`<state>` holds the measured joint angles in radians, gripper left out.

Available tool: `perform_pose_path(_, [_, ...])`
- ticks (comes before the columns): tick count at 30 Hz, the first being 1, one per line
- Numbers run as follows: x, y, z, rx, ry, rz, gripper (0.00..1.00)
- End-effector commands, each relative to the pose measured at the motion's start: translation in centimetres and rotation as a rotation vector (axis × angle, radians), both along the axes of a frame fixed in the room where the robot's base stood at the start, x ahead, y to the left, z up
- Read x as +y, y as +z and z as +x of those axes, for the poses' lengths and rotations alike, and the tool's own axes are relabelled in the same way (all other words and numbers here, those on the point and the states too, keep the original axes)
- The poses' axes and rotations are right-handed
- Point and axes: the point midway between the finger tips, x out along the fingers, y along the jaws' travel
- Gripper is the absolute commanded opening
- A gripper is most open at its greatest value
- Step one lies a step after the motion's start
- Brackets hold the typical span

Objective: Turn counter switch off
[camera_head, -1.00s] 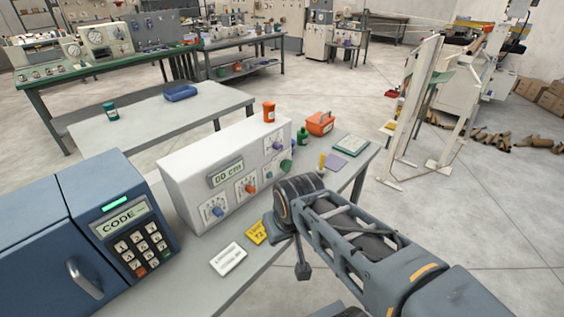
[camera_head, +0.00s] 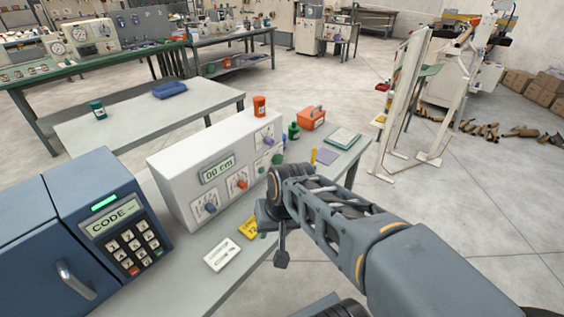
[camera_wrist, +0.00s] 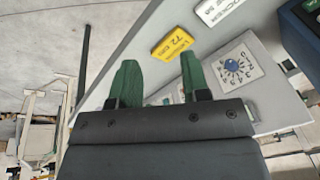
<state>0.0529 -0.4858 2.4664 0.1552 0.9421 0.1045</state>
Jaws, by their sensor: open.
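The counter (camera_head: 213,138) is a white box on the grey bench, with a display (camera_head: 219,168) reading "00 cm". Its front carries a blue knob (camera_head: 210,208) on a numbered dial, an orange-red knob (camera_head: 241,184), a purple knob (camera_head: 268,141) and a green knob (camera_head: 277,158). Which one is the counter switch I cannot tell. In the wrist view the blue knob (camera_wrist: 232,65) shows right of my gripper (camera_wrist: 157,64). My gripper is open, its green fingers apart with nothing between them. In the head view my arm hangs before the counter's right part and hides some of it.
A blue keypad box (camera_head: 100,190) stands at left. An orange bottle (camera_head: 259,106) stands behind the counter. An orange box (camera_head: 312,117) and a green booklet (camera_head: 343,137) lie farther right.

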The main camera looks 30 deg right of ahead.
Motion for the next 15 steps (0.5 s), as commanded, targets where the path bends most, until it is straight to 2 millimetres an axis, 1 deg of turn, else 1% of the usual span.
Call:
perform_pose_path(1, [0.0,-1.1,0.7,0.066,-0.130,0.094,0.43])
perform_pose_path(2, [0.1,-1.6,1.2,0.110,-0.226,0.167,0.43])
perform_pose_path(5, [0.1,-3.0,3.7,0.279,-0.598,0.450,0.43])
perform_pose_path(6, [-0.2,-3.4,5.1,0.351,-0.756,0.576,0.43])
perform_pose_path(8, [-1.0,-3.9,7.4,0.456,-0.982,0.766,0.43])
perform_pose_path(9, [-2.0,-4.2,9.0,0.524,-1.122,0.895,0.43])
perform_pose_path(11, [-3.9,-4.6,11.3,0.621,-1.317,1.087,0.43])
perform_pose_path(12, [-5.5,-4.9,12.8,0.683,-1.433,1.216,0.43])
perform_pose_path(14, [-8.2,-5.5,14.7,0.769,-1.580,1.404,0.43])
perform_pose_path(15, [-10.1,-5.8,15.8,0.822,-1.663,1.524,0.43])
